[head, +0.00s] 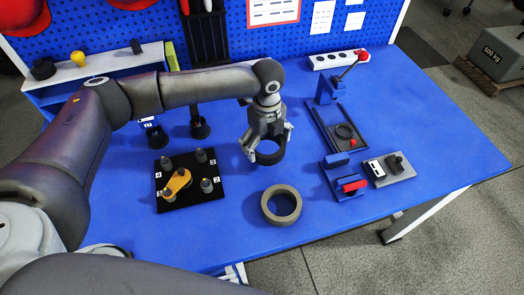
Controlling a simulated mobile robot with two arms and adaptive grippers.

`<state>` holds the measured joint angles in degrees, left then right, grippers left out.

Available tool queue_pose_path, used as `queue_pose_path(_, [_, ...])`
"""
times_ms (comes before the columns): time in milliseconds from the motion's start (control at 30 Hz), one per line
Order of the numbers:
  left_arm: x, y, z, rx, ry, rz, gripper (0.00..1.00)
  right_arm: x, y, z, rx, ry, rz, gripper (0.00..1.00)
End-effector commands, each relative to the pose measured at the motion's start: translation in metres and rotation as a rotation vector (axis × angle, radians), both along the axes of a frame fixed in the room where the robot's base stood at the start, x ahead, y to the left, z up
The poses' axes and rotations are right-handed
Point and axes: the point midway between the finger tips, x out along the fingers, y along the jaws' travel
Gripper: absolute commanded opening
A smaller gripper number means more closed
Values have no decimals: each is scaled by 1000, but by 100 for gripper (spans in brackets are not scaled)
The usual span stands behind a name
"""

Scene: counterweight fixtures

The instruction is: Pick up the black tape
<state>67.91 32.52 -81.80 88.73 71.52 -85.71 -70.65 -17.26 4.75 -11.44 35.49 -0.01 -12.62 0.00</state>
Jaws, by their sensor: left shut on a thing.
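The black tape (271,157) is a dark ring held above the blue table, at the middle of the head view. My left gripper (265,146) points down and is shut on it, with fingers at the ring's sides. The fingers and wrist partly cover the ring's far side. My right gripper is not in view.
A grey-beige ring (281,206) lies on the blue table (330,220) just in front of the held ring. A black plate (172,204) with several pegs and a yellow link stands left. A clamp fixture (338,132) stands right. The front right of the table is clear.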

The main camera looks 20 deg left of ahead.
Motion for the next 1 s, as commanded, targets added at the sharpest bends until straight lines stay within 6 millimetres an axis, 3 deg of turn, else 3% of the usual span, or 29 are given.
queue_pose_path(167, [21,-36,44,-5,-5,-4,69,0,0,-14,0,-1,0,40])
queue_pose_path(500, [56,-92,74,-1,0,-2,69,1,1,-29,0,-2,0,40])
queue_pose_path(1000, [68,-109,85,0,0,-1,69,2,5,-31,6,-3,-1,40])
